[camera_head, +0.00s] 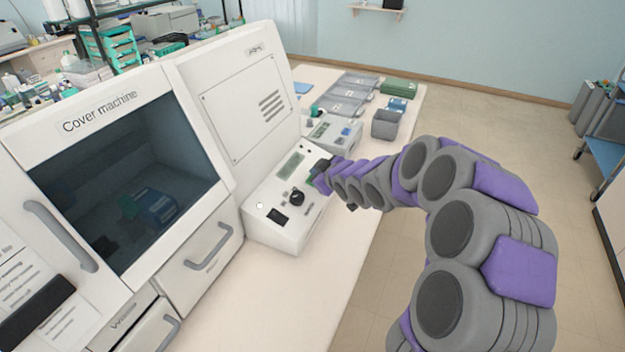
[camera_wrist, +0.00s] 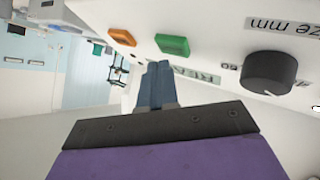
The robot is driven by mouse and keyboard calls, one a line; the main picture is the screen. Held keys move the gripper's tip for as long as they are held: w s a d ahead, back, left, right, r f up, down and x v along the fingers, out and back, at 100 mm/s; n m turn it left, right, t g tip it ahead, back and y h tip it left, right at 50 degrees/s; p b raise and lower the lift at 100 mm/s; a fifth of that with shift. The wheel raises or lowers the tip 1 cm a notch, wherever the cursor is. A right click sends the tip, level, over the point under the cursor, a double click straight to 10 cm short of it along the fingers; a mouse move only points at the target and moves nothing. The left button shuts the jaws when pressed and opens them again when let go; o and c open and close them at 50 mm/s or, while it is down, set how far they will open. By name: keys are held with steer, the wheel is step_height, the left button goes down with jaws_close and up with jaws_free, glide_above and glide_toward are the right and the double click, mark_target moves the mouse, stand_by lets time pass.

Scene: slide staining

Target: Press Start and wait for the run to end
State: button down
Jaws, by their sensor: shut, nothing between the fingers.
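The Cover machine (camera_head: 222,75) is a large white unit with a dark window. A white control box (camera_head: 268,238) on its right side carries a display (camera_head: 291,165), a black knob (camera_head: 297,198) and a black switch (camera_head: 277,216). My gripper (camera_head: 318,172) is at the right side of this box and hides part of its panel. In the wrist view my gripper (camera_wrist: 160,68) is shut and empty, its blue fingers pointing toward a green button (camera_wrist: 172,44). An orange button (camera_wrist: 122,36) is beside it, and the knob (camera_wrist: 268,72) is to the right. I cannot tell whether the fingertips touch the green button.
Behind the box stands a smaller device (camera_head: 335,132) with grey trays (camera_head: 350,93), a grey bin (camera_head: 387,124) and a green box (camera_head: 399,88). The bench front (camera_head: 290,300) is clear. Open floor (camera_head: 500,130) lies to the right.

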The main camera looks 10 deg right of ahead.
steer(key=shift+f, duration=0.15)
steer(key=shift+a+f, duration=0.1)
steer(key=shift+f, duration=0.1)
